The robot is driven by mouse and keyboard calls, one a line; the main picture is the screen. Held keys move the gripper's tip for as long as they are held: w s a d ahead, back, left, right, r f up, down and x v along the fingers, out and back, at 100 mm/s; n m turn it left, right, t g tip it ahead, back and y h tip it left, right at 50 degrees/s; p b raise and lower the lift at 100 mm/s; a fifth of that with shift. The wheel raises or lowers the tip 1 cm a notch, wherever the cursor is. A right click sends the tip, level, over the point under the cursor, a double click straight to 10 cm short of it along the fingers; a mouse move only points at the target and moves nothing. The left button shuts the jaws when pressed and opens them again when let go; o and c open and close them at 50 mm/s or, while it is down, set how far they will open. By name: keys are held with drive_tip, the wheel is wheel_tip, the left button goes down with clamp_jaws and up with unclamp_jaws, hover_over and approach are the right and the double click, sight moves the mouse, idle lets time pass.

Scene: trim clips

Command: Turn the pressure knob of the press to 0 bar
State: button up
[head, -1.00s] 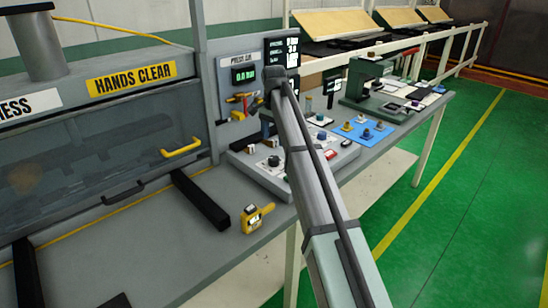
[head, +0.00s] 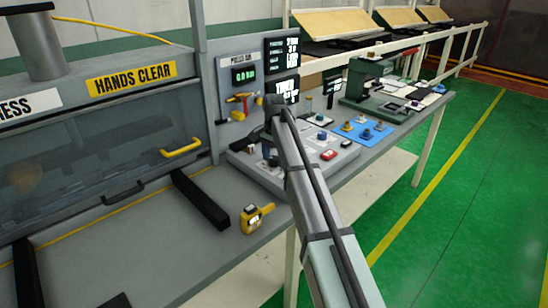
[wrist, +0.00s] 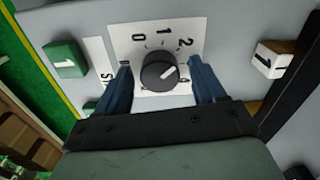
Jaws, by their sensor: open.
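The pressure knob (wrist: 158,71) is black and round, on a white dial plate (wrist: 152,30) marked 0, 1, 2 and further marks partly hidden. My gripper (wrist: 160,60) is open, with one blue finger on each side of the knob. I cannot tell whether either finger touches it. In the head view my arm hides the knob. The green press air display (head: 244,75) appears to read 0.0 bar.
The grey control box (head: 330,166) carries other controls. A yellow device (head: 257,218) lies on the bench. A blue mat (head: 350,135) with small parts lies farther right.

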drive_tip(key=c, duration=1.1)
drive_tip(key=shift+o, duration=0.2)
drive_tip(key=shift+n, duration=0.3)
drive_tip(key=n, duration=0.3)
drive_tip(key=shift+n, duration=0.3)
drive_tip(key=n, duration=0.3)
drive_tip(key=shift+n, duration=0.3)
drive_tip(key=n, duration=0.4)
drive_tip(key=shift+a+n, duration=0.1)
drive_tip(key=shift+n, duration=2)
